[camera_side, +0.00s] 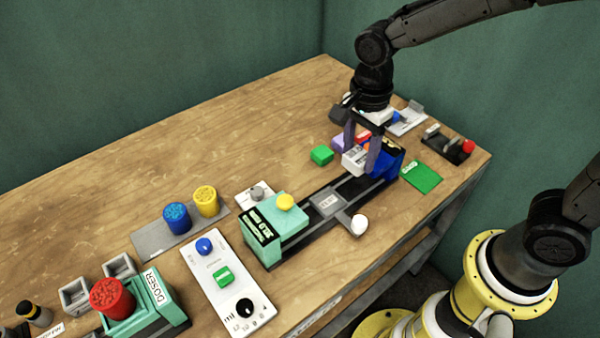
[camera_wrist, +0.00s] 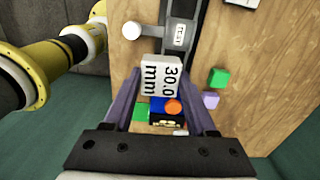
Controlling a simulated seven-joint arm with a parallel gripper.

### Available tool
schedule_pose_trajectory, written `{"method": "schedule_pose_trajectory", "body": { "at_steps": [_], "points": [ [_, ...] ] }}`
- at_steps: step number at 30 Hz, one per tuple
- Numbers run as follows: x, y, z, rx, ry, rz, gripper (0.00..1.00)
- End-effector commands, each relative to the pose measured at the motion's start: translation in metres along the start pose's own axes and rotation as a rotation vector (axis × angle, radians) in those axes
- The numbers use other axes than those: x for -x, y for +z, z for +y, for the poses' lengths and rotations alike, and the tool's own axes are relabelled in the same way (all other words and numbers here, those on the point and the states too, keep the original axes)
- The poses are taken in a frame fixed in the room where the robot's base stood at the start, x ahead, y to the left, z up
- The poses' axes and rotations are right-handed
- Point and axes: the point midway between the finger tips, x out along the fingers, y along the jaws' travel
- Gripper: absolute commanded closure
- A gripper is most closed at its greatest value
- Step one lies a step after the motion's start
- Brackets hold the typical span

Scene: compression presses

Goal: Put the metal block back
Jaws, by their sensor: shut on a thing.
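A pale metal block (camera_wrist: 162,76) marked "30.0 mm" is between the fingers of my gripper (camera_wrist: 160,92) in the wrist view. My gripper (camera_side: 361,158) is shut on the block, which also shows in the side view (camera_side: 353,161). The block is over or near the blue end (camera_side: 387,163) of a press with a dark rail (camera_side: 349,189). The fingers partly hide that end, and I cannot tell whether the block touches anything below.
A green cube (camera_side: 321,155) and a purple cube (camera_side: 340,143) lie beside the press. A green pad (camera_side: 421,177) lies to its right. The teal press end (camera_side: 275,226), a white control panel (camera_side: 228,276) and blue and yellow cylinders (camera_side: 206,201) stand leftward. Bare wood lies behind.

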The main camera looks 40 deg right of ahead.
Motion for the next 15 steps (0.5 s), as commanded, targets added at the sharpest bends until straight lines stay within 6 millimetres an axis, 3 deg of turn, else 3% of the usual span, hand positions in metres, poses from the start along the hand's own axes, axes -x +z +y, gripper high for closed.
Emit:
{"method": "schedule_pose_trajectory", "body": {
  "at_steps": [3,10,15],
  "points": [
    [-0.011,-0.005,-0.025,-0.018,0.002,0.001,1.00],
    [-0.033,-0.009,-0.046,-0.042,0.001,0.000,1.00],
    [-0.048,-0.003,-0.079,-0.042,0.001,0.000,1.00]
  ]
}}
